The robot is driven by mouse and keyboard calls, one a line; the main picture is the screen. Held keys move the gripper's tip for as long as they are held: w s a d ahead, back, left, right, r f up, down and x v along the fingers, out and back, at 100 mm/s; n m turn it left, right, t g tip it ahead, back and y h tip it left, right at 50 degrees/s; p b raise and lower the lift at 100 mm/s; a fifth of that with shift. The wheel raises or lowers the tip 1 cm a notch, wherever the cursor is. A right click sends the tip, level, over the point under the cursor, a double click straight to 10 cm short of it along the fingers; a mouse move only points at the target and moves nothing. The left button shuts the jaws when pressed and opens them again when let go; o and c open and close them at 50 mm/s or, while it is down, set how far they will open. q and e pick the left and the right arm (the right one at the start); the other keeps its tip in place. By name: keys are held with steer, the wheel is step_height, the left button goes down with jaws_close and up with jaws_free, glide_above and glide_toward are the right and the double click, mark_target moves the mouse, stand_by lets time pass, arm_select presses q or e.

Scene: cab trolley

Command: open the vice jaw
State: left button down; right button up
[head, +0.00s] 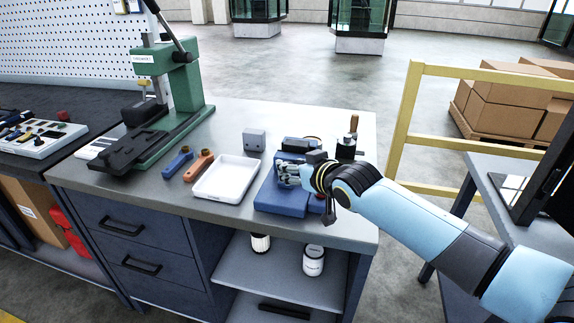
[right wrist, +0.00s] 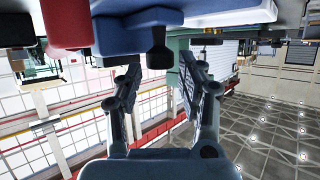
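The blue vice (head: 283,198) stands at the front right of the grey workbench, partly hidden by my right gripper and arm. My right gripper (head: 288,174) is over the vice in the head view, and its fingers look spread. In the right wrist view my right gripper (right wrist: 157,80) is open, its two fingers well apart. A dark knob-ended bar (right wrist: 158,52), seemingly the vice handle, shows between the fingers with a gap on both sides. A dark bar (head: 328,214) also hangs below my wrist in the head view. How far the jaw is open is hidden. My left gripper is not in view.
A white tray (head: 227,178) lies left of the vice, with orange (head: 199,165) and blue (head: 178,161) tools beyond it. A grey block (head: 254,139) and a black device with a brown handle (head: 347,146) stand behind. A green press (head: 185,85) stands at left.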

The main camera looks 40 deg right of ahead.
steer(key=shift+x, duration=1.7)
steer(key=shift+c, duration=0.4)
jaws_close()
